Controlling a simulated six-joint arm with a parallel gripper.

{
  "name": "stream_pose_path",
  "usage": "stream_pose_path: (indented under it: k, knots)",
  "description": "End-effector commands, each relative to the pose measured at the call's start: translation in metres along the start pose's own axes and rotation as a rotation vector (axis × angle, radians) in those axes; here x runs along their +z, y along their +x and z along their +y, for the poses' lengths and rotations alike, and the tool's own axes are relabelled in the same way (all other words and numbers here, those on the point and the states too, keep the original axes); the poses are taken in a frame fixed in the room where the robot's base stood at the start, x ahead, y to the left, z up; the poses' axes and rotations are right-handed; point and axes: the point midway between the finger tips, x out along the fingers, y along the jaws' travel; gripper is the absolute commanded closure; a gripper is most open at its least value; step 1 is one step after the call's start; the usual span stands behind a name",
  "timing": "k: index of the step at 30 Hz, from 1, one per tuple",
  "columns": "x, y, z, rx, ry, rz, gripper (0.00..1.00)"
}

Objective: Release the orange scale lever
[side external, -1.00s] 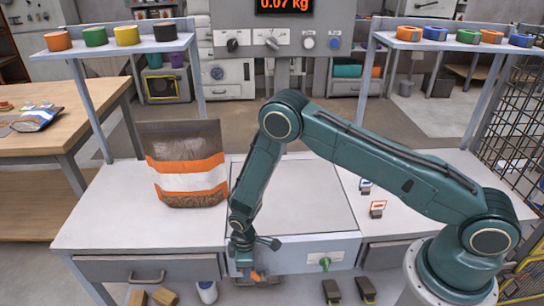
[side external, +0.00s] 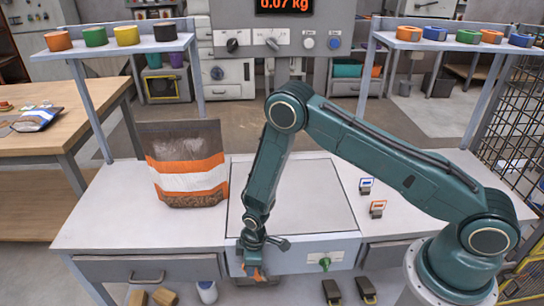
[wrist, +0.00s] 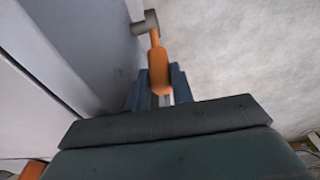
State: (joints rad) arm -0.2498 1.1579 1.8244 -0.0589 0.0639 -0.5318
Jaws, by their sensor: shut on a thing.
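The orange scale lever (wrist: 158,66) hangs from a grey pivot on the front of the scale housing in the wrist view. My gripper (wrist: 160,88) is shut on the lever's handle, with a dark finger on each side of it. In the side view my gripper (side external: 253,270) is low at the scale's front face, and only a little of the orange lever (side external: 259,274) shows past the fingers. The scale's pale weighing plate (side external: 305,195) is bare. The display (side external: 282,4) reads 0.07 kg.
A green lever (side external: 325,264) is on the same front face, to the right. A filled orange-and-white bag (side external: 188,170) stands on the bench left of the plate. Blue and orange tags (side external: 377,208) stand to the right. Two pedals (side external: 365,290) are below.

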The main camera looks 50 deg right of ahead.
Motion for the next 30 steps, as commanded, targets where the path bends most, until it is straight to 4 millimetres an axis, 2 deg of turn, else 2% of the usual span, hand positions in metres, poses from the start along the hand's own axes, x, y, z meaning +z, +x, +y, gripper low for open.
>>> stream_pose_path:
  k: [11, 23, 24, 25, 30]
  knots:
    - [0.016, -0.004, 0.0, 0.001, 0.003, 0.132, 1.0]
    - [0.017, -0.005, 0.0, 0.002, 0.004, 0.153, 1.0]
    - [0.017, -0.005, 0.0, 0.002, 0.004, 0.153, 0.73]
    - [0.017, -0.005, 0.0, 0.002, 0.004, 0.152, 0.67]
    - [0.017, -0.005, 0.0, 0.002, 0.003, 0.153, 0.67]
